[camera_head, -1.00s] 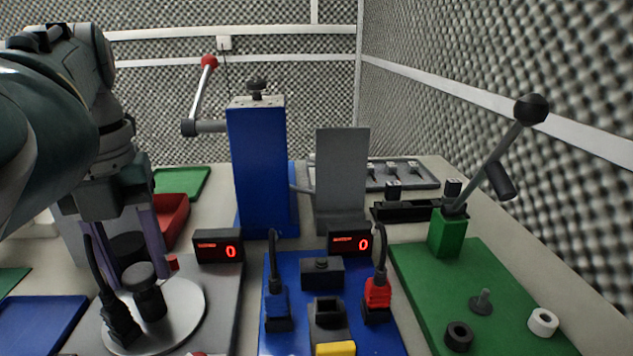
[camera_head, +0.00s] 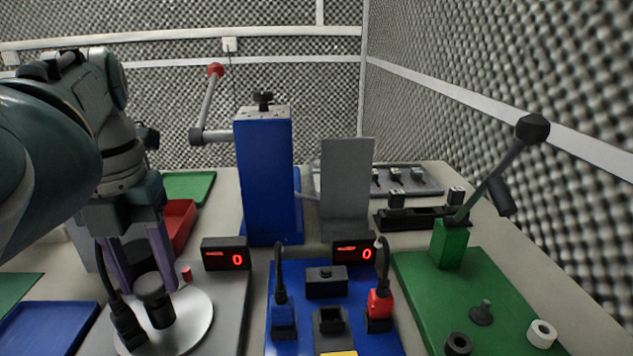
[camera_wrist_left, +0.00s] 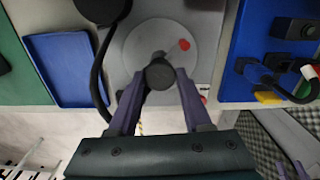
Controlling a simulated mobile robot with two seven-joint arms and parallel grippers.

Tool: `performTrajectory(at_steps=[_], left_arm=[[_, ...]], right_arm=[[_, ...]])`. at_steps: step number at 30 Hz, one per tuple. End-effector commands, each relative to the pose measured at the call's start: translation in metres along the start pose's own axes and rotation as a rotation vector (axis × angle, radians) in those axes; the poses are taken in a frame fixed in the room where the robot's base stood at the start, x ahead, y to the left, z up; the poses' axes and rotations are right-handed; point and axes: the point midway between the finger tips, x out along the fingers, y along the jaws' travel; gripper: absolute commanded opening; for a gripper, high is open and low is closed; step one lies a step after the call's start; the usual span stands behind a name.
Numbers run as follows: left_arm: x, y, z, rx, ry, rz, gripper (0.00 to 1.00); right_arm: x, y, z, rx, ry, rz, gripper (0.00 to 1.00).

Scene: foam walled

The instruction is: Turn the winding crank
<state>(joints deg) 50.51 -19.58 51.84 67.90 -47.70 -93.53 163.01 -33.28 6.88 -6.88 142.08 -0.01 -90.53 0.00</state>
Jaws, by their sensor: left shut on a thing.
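A round grey disc (camera_head: 195,325) with an upright black knob (camera_head: 152,290) lies on a grey plate at the lower left; I take it as the winding crank. My left gripper (camera_head: 146,288) reaches down over it and is shut on the knob, its purple fingers on either side.
A black cable with a plug (camera_head: 126,325) hangs close to the left fingers. A blue tower (camera_head: 265,180) with a red-tipped lever stands behind. A blue connector board (camera_head: 300,345) and a green board (camera_head: 420,290) with a lever lie to the right.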

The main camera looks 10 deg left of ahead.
Motion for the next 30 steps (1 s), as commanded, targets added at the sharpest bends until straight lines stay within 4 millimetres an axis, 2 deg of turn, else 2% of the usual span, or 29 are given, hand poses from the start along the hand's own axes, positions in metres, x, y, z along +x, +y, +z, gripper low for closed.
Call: performTrajectory(at_steps=[9, 30], left_arm=[[-0.003, 0.0, 0.0, 0.16, 0.0, 0.0, 0.0], [-0.002, 0.0, 0.0, 0.509, 0.0, 0.0, 0.0]], right_arm=[[-0.017, 0.001, -0.006, 0.0, 0.0, 0.0, 0.62], [-0.042, 0.002, -0.014, 0.0, 0.001, 0.0, 0.62]])
